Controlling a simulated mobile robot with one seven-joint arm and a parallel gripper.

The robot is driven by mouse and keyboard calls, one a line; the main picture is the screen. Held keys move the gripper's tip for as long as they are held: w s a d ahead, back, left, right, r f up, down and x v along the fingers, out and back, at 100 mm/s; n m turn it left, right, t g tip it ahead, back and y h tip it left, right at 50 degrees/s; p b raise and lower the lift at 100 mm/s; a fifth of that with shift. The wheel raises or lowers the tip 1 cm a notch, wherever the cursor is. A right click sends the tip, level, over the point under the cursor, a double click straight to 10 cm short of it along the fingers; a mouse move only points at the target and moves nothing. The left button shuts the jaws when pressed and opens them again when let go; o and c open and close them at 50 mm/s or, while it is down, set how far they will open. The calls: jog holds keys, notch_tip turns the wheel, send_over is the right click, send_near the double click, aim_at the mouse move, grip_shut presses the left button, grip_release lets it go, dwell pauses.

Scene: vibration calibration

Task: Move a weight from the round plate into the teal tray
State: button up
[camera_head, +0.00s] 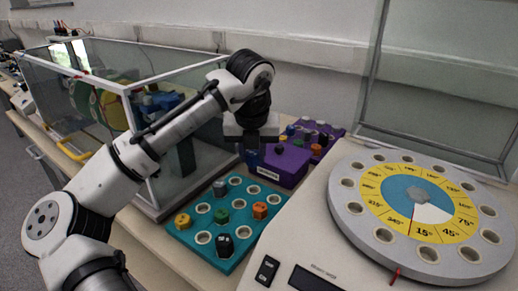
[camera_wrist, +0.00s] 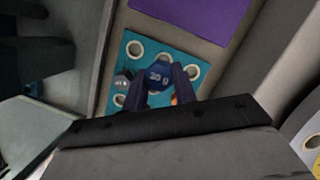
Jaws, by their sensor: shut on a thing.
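My gripper (camera_head: 251,150) is above the far edge of the teal tray (camera_head: 240,262). In the wrist view, my gripper (camera_wrist: 158,80) is shut on a dark blue weight (camera_wrist: 158,74) with a number on its top, possibly 30 g. The blue weight (camera_head: 253,159) shows only partly in the head view. The teal tray (camera_wrist: 133,36) has several round holes and lies below the weight. It holds grey (camera_head: 220,188), green (camera_head: 221,215), orange (camera_head: 260,210), yellow (camera_head: 183,221) and black (camera_head: 225,246) weights. The round plate (camera_head: 345,210) is at the right; no weight shows in its holes.
A purple stand (camera_head: 284,165) with several knobs or weights is just behind the teal tray. A glass case (camera_head: 190,150) stands to the left. A console with a switch (camera_head: 266,269) and a display is at front right. Clear panels stand behind the round plate.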

aim_at(253, 167)
jog(key=shift+f+b, duration=2.9)
jog(key=shift+b, duration=0.15)
jog(key=shift+f+p, duration=0.15)
jog(key=shift+p, duration=0.3)
jog(key=shift+f+b, duration=0.3)
jog(key=shift+f, duration=0.7)
jog(key=o, duration=1)
jog(key=p+v, duration=0.2)
jog(key=v, duration=1.2)
